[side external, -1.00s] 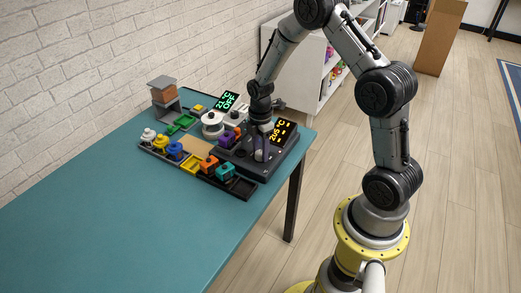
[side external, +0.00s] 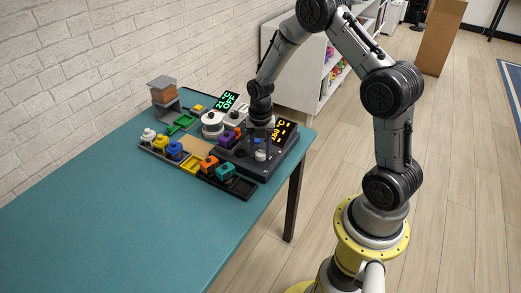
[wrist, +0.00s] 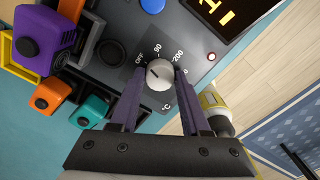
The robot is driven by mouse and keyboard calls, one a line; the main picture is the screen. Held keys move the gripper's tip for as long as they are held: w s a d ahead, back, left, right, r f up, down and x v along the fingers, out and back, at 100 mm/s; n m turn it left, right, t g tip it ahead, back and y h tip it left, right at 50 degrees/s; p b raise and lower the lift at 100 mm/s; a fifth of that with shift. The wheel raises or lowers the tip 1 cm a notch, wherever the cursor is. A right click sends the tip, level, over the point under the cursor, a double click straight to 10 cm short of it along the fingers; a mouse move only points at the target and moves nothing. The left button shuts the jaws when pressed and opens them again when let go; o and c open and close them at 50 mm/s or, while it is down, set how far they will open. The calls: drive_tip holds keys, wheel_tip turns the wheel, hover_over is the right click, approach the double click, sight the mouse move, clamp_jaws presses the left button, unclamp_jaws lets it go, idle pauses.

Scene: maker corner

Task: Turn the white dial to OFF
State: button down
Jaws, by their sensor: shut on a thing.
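The white dial (wrist: 160,74) sits on a dark grey panel and has printed marks OFF, 90 and 200 around it. A short dark mark shows on its face, but I cannot tell exactly what it points at. My gripper (wrist: 159,76) has its two purple fingers on either side of the dial, shut on it. In the side external view the dial (side external: 260,155) shows as a small white knob under my gripper; the fingers are hard to make out there.
Purple (wrist: 42,35), orange (wrist: 52,95) and teal (wrist: 92,111) blocks stand at the left. A green display (side external: 227,101) reads 21 °C OFF. The table's front left is clear.

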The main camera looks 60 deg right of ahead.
sight(261, 153)
drive_tip(key=shift+r+n, duration=0.1)
drive_tip(key=shift+n, duration=1.3)
drive_tip(key=shift+c, duration=1.8)
unclamp_jaws()
wheel_tip(261, 153, up, 14)
